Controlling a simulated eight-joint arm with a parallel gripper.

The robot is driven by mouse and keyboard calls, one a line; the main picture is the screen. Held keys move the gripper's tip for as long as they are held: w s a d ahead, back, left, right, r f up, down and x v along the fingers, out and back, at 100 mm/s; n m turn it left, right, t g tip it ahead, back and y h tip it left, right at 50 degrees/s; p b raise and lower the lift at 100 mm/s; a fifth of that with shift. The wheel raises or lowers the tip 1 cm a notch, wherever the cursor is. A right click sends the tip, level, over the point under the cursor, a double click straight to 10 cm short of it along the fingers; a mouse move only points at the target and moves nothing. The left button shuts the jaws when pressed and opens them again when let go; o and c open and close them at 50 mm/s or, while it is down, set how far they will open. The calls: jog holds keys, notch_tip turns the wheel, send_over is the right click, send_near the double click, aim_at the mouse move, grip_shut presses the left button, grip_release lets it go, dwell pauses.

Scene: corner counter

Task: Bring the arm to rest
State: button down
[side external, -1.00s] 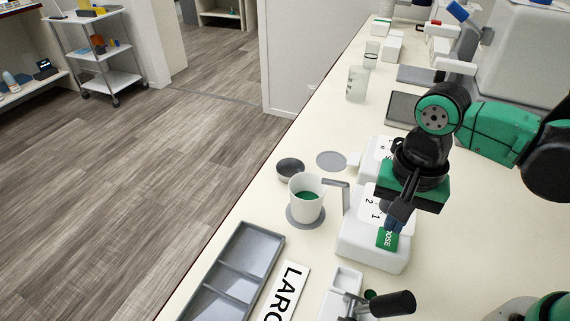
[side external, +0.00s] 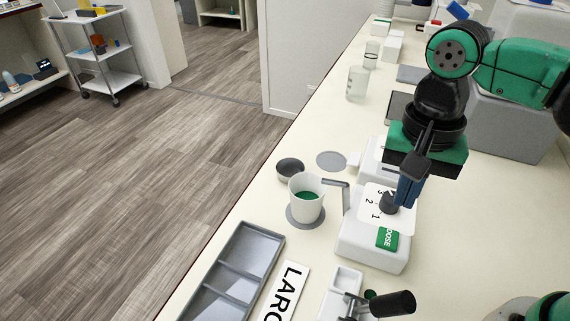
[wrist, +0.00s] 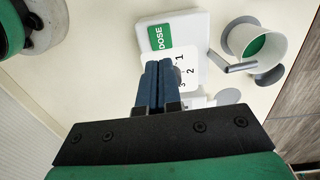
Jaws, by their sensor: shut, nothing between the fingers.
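My gripper (side external: 407,193) is shut and empty, with its blue fingers pointing down above the white dispenser (side external: 362,244). The fingers also show in the wrist view (wrist: 157,68), pressed together over part of the dispenser's dial plate. The dispenser has a green DOSE button (side external: 387,238), a plate marked 1, 2, 3 and a dark grey knob (side external: 388,203). The fingertips overlap the knob's right side in the side view; I cannot tell the exact gap.
A grey divided tray (side external: 238,270) and a LARGE label (side external: 284,292) lie at the front. A black-handled device (side external: 392,304) stands at the front right. A glass beaker (side external: 357,84) and white boxes stand farther back. Counter right of the dispenser is clear.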

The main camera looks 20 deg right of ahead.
jog(key=shift+w+d, duration=0.15)
jog(key=shift+d, duration=0.15)
jog(key=w+d+n+t, duration=0.3)
jog(key=d+n+t, duration=0.4)
jog(key=d+n, duration=0.2)
jog(key=shift+w+r+t, duration=0.3)
jog(key=shift+w+r, duration=0.05)
jog(key=shift+r, duration=0.1)
